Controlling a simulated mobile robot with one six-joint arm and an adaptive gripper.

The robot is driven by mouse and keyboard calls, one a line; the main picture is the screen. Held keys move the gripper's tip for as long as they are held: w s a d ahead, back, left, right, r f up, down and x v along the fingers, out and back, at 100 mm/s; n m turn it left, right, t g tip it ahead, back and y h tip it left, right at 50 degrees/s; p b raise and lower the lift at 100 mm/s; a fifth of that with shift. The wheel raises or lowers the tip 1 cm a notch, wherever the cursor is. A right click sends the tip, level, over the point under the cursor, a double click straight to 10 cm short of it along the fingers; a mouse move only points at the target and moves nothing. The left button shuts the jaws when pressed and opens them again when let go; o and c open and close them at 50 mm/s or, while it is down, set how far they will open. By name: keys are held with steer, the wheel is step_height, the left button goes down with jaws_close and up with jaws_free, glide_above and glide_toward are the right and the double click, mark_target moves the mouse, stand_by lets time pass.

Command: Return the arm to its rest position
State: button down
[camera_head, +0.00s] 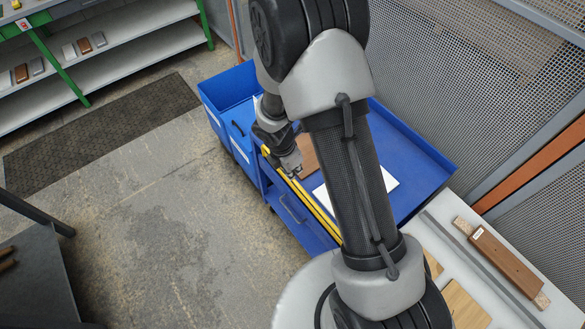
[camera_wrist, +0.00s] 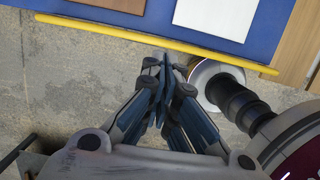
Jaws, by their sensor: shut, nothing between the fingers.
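My arm rises across the middle of the head view and bends down to my gripper (camera_head: 293,169), which hangs beside the yellow front edge of a blue cart (camera_head: 420,150). In the wrist view my gripper (camera_wrist: 165,70) has its fingers together with nothing between them, over the grey floor and close to the yellow edge in the picture. A brown board (camera_head: 307,155) and a white board (camera_head: 388,181) lie on the blue cart. Both also show in the wrist view, the brown board (camera_wrist: 115,4) at the top and the white board (camera_wrist: 217,15) right of it. My arm hides part of the cart.
A white bench (camera_head: 450,235) with wooden pieces and a brown block (camera_head: 505,262) stands at right. Mesh fencing (camera_head: 470,80) is behind the cart. A shelf rack (camera_head: 130,45) is at upper left, a dark table (camera_head: 35,280) at lower left.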

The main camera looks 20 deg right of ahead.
steer(key=s+d+r+m+t+b, duration=0.1)
steer(key=s+r+m+b, duration=0.1)
steer(key=r+m, duration=0.45)
steer(key=s+d+r+m+t+b, duration=0.1)
steer(key=s+r+m+b, duration=0.2)
steer(key=r, duration=0.6)
steer(key=s+a+r+m+t+y+b, duration=0.1)
steer(key=s+r+m+b, duration=0.1)
steer(key=s+m, duration=0.4)
steer(key=s+a+r+m+y+b, duration=0.1)
steer(key=s+r+m+b, duration=0.2)
steer(key=s+m, duration=0.3)
steer(key=s+r, duration=0.1)
steer(key=s, duration=0.3)
steer(key=shift+a+r+t+b, duration=0.2)
steer(key=shift+t+b, duration=0.1)
steer(key=shift+t, duration=0.1)
steer(key=shift+m, duration=0.25)
